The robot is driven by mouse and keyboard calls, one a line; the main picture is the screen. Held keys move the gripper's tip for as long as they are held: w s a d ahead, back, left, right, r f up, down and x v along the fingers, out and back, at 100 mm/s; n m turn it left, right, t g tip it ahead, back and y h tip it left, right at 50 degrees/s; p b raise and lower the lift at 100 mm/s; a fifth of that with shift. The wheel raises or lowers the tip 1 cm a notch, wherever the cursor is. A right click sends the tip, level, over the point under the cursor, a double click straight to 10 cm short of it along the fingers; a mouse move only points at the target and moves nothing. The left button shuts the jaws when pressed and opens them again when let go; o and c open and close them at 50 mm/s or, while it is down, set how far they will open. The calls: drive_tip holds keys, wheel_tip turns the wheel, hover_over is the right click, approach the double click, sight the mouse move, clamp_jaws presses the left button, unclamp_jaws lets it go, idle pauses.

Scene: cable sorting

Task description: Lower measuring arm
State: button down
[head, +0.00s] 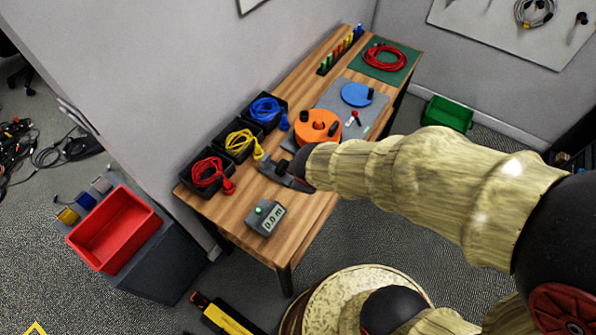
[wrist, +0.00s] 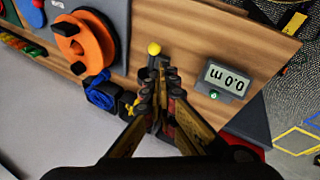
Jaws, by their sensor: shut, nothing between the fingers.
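A small grey meter (head: 265,217) with a green light stands near the front of the wooden table, its display reading 0.0 m; it also shows in the wrist view (wrist: 228,78), upside down. A round yellow knob (wrist: 153,48) is just beyond my fingertips in the wrist view; it looks like the end of the measuring arm, whose rest is hidden behind my fingers. My gripper (head: 284,172) is low over the table, behind the meter and beside the cable bins. In the wrist view my gripper (wrist: 160,75) is shut and empty. I cannot tell whether it touches the knob.
Black bins with red (head: 208,172), yellow (head: 239,142) and blue (head: 266,110) cables line the wall side. An orange reel (head: 317,127) and blue disc (head: 356,95) lie beyond my gripper. A red bin (head: 115,228) stands left of the table. Bare wood surrounds the meter.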

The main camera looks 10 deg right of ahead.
drive_tip(key=shift+s+d+r, duration=0.2)
drive_tip(key=shift+s+r, duration=0.4)
drive_tip(key=shift+r, duration=0.1)
